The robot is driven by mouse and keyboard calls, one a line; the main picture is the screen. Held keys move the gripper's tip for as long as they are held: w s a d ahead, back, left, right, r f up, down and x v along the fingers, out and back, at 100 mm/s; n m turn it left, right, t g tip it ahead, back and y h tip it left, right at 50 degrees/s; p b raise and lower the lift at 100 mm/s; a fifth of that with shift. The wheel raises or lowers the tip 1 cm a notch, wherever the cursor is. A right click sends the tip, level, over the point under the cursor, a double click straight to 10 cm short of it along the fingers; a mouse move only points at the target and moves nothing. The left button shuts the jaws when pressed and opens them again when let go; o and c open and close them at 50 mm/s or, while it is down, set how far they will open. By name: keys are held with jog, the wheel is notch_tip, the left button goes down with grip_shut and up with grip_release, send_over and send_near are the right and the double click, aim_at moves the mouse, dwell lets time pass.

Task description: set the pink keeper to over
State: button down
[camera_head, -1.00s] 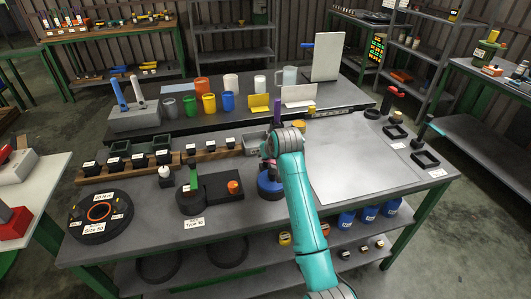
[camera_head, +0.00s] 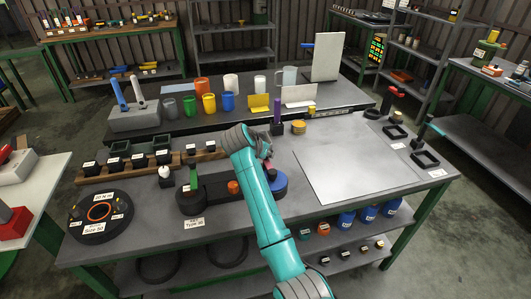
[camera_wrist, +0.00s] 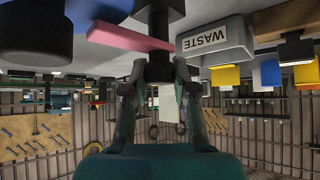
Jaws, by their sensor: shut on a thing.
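The pink keeper (camera_wrist: 125,38) is a flat pink bar at the upper middle of the wrist view, with its right end beside a dark post (camera_wrist: 159,45). In the head view only a small pink part (camera_head: 270,166) shows, above the blue round part (camera_head: 279,184) on the bench. My gripper (camera_wrist: 158,73) is shut on the dark post at the keeper's end. In the head view my arm covers most of the gripper and part of the blue round part. How the keeper rests on the part under it cannot be told.
A green upright piece (camera_head: 194,179) and an orange knob (camera_head: 233,187) stand left of my arm. A grey bin marked WASTE (camera_wrist: 215,42) is close to my gripper in the wrist view. A bare light sheet (camera_head: 360,165) lies to the right.

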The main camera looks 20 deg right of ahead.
jog(key=shift+m, duration=0.4)
jog(key=c, duration=0.9)
grip_release()
jog(key=shift+a, duration=0.1)
jog(key=v, duration=1.2)
jog(key=shift+w+a, duration=0.15)
